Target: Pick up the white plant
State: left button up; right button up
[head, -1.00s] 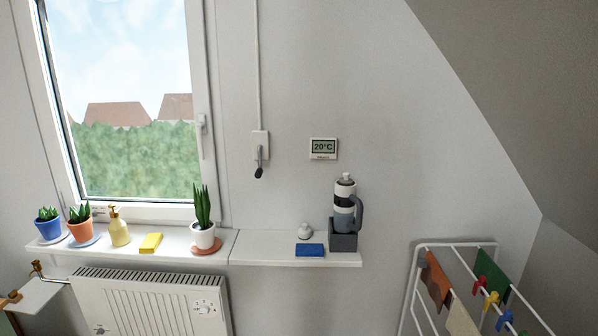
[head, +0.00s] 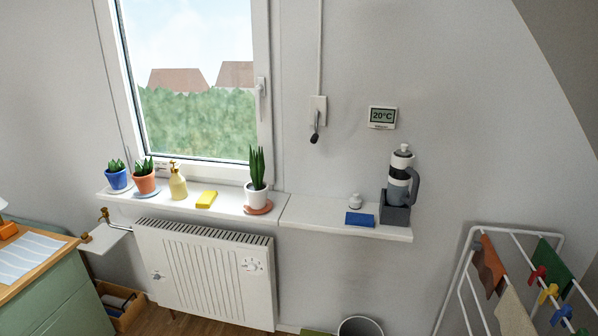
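The white plant is a tall green snake plant in a white pot (head: 256,198). It stands upright on a terracotta saucer (head: 259,210) on the white window sill (head: 229,207), at the right side of the window. Nothing hides it. Neither of my grippers shows in the head view.
The sill also holds blue (head: 117,179) and orange (head: 145,183) potted plants, a yellow dispenser (head: 178,184), a yellow sponge (head: 206,199), a blue sponge (head: 360,219) and a bottle in a grey holder (head: 395,212). A radiator (head: 205,275) is below; a drying rack (head: 470,250) stands right.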

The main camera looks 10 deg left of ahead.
aim_at(256, 191)
jog(key=i+j+z, duration=0.2)
jog(key=j, duration=0.25)
jog(key=i+j+z, duration=0.2)
jog(key=j, duration=0.25)
jog(key=j+z, duration=0.2)
jog(key=j, duration=0.25)
jog(key=i+j+z, duration=0.2)
jog(key=j, duration=0.3)
jog(key=k+l, duration=0.05)
jog(key=k, duration=0.05)
